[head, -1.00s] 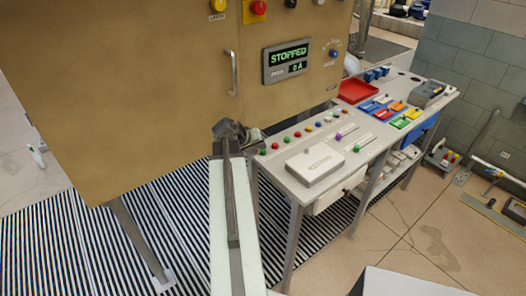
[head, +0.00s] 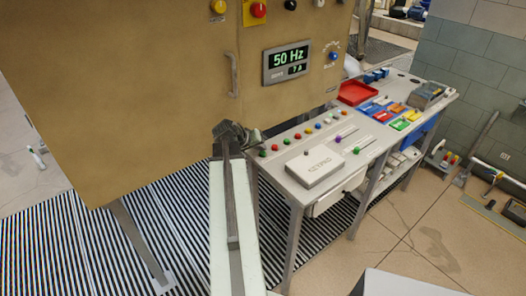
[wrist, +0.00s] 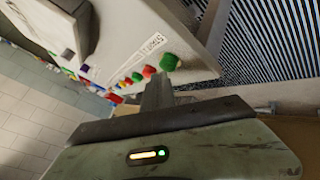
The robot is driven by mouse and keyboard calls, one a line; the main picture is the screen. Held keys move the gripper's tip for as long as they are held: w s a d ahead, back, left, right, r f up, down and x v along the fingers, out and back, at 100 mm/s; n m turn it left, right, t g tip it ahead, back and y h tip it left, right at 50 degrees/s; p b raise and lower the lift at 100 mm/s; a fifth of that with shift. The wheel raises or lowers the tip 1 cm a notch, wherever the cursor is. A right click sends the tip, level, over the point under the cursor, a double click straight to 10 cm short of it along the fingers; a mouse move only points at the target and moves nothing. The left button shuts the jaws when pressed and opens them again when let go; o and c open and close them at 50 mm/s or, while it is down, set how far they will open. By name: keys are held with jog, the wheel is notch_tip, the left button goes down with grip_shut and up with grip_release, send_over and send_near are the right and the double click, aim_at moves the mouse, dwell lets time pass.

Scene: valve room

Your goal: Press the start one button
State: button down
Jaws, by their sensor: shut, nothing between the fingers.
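A green button (head: 262,153) stands at the near left end of the button row on the grey bench. It shows large in the wrist view (wrist: 169,62), beside a white label (wrist: 152,44) whose rotated print is hard to read. My gripper (head: 256,137) is at the bench's left edge, close to this button. In the wrist view its shut, empty fingertips (wrist: 158,80) come up right beside the green button. I cannot tell whether they touch it. The panel display (head: 287,61) is lit green and reads 50 Hz, with a smaller current figure below.
A red button (head: 275,147) and several coloured buttons run along the bench behind. A white box (head: 315,169) lies right of the row. A tan cabinet (head: 150,90) with a vertical handle (head: 234,75) rises close on the left. A red tray (head: 357,92) is farther back.

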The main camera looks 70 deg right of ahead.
aim_at(261, 153)
jog(key=shift+r, duration=0.45)
notch_tip(261, 153, up, 5)
jog(key=p, duration=0.5)
jog(key=shift+r+p, duration=0.1)
jog(key=shift+p, duration=0.2)
dwell(0.3)
